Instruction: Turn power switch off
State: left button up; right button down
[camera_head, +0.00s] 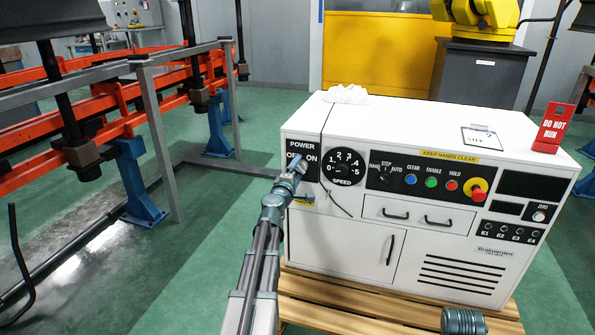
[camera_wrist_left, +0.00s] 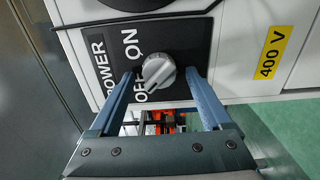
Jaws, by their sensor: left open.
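The power switch is a light grey round knob (camera_wrist_left: 158,73) on a black plate marked POWER, ON and OFF. In the left wrist view its raised ridge slants, with the lower-left end by the OFF lettering, which it partly covers. My left gripper (camera_wrist_left: 162,76) is open, with one finger on each side of the knob and visible gaps between. In the head view, my left gripper (camera_head: 297,165) is in front of the POWER plate (camera_head: 302,149) and hides the knob.
The white machine (camera_head: 340,237) has a speed dial (camera_head: 342,165) right of the plate, coloured buttons and a red-yellow stop knob (camera_head: 478,190). A thin black cable (camera_head: 325,125) hangs past the plate. A yellow 400 V label (camera_wrist_left: 271,52) is nearby. Orange rails (camera_head: 110,97) stand left.

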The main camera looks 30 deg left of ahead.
pick_arm(q)
jog(key=shift+s, duration=0.15)
jog(key=v, duration=1.3)
jog(key=shift+s, duration=0.25)
jog(key=shift+d, duration=0.1)
